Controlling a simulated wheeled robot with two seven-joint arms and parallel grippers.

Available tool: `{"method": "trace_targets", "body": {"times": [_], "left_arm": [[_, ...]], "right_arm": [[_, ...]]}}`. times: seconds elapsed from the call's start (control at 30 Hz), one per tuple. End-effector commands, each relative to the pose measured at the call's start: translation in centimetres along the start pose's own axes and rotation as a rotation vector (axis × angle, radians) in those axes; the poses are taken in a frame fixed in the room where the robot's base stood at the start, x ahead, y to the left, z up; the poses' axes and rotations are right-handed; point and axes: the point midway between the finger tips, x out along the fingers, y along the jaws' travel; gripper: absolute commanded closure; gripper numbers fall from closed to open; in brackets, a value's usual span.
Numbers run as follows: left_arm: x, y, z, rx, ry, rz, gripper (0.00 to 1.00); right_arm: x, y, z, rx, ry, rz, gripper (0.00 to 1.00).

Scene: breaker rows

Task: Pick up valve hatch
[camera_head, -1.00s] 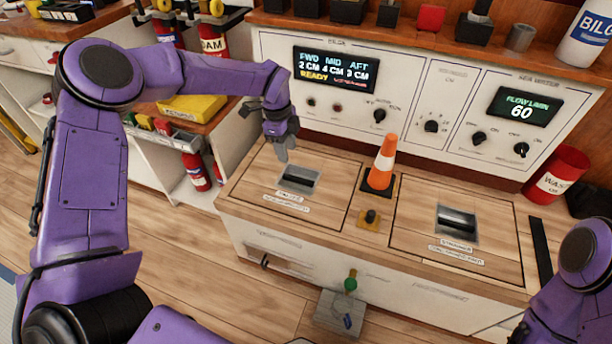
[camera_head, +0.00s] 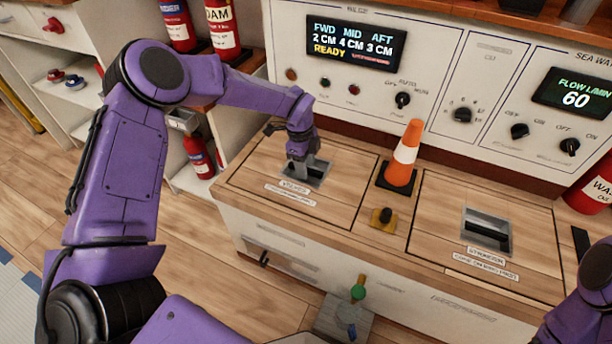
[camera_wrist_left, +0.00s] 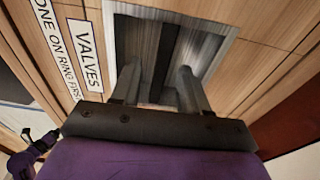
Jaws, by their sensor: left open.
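The valve hatch (camera_head: 257,187) is the left wooden panel in the bench top, lying closed, with a recessed metal pull. Its "VALVES" label (camera_wrist_left: 84,55) shows in the left wrist view. My left gripper (camera_head: 302,172) is at the recess of this hatch, fingers pointing down. In the left wrist view the two fingers (camera_wrist_left: 160,88) are apart, on either side of the dark handle bar (camera_wrist_left: 165,48) in the recess. I cannot tell whether they touch it. Only part of my right arm shows at the lower right; its gripper is out of view.
An orange-and-white cone (camera_head: 405,154) stands between the hatch and the strainer hatch (camera_head: 436,205) on the right. A small black knob (camera_head: 383,216) sits in front of it. A control panel (camera_head: 453,80) rises behind. Red extinguishers (camera_head: 199,156) stand at the left.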

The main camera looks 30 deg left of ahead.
Motion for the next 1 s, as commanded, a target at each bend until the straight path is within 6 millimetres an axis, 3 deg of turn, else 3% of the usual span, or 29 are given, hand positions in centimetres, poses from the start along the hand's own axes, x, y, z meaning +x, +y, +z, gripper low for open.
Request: {"method": "trace_targets", "body": {"times": [0.1, 0.33, 0.37, 0.47, 0.5, 1.0], "left_arm": [[1.71, -0.03, 0.06, 0.000, -0.002, 0.000, 0.55], [1.77, -0.04, 0.06, -0.001, -0.001, -0.001, 0.55], [1.76, -0.04, 0.06, -0.001, -0.001, -0.001, 0.62], [1.76, -0.03, 0.07, -0.001, -0.001, -0.001, 0.94], [1.76, -0.03, 0.07, -0.001, -0.001, -0.001, 1.00], [1.74, -0.04, 0.09, -0.001, 0.000, -0.001, 1.00]], "right_arm": [[0.62, -0.06, 0.25, 0.000, 0.000, 0.000, 0.57], [0.53, -0.05, 0.21, 0.000, 0.000, 0.000, 0.57], [0.53, -0.05, 0.21, 0.000, 0.000, 0.000, 0.57], [0.53, -0.06, 0.21, 0.000, 0.000, 0.000, 0.57], [0.53, -0.06, 0.21, 0.000, 0.000, 0.000, 0.57], [0.53, -0.06, 0.21, 0.000, 0.000, 0.000, 0.57]]}}
